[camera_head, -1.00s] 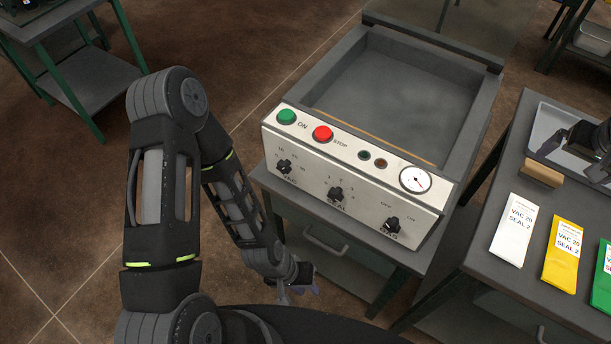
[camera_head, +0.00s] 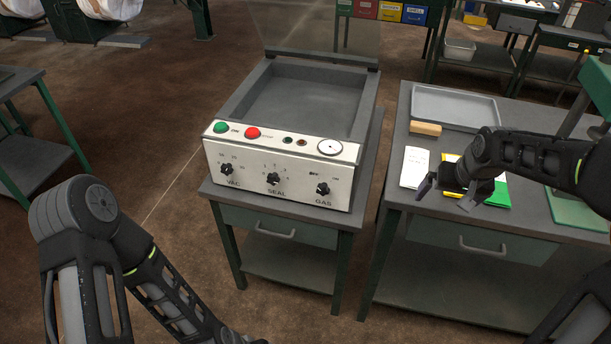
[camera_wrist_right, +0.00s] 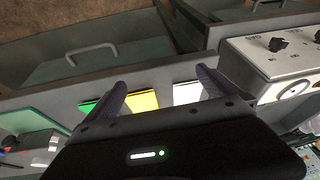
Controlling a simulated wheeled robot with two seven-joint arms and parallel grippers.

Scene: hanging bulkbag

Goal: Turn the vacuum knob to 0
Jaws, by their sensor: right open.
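The vacuum knob (camera_head: 227,170) is a black knob above the label VAC at the left of the white front panel (camera_head: 265,194). The SEAL knob (camera_head: 273,179) and the GAS knob (camera_head: 322,188) sit to its right. Its exact pointer setting is too small to read. My right gripper (camera_head: 446,198) is open and empty above the right table, near the packets, well to the right of the panel. In the right wrist view its two fingers (camera_wrist_right: 160,95) are spread, with the panel at upper right. My left arm is at the lower left; its gripper is out of the picture.
The machine (camera_head: 311,97) stands on a table with a drawer. The right table (camera_head: 540,219) carries a grey tray (camera_head: 455,106), a wooden block (camera_head: 425,128), and white (camera_head: 414,167), yellow and green packets. Floor is clear left of the machine.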

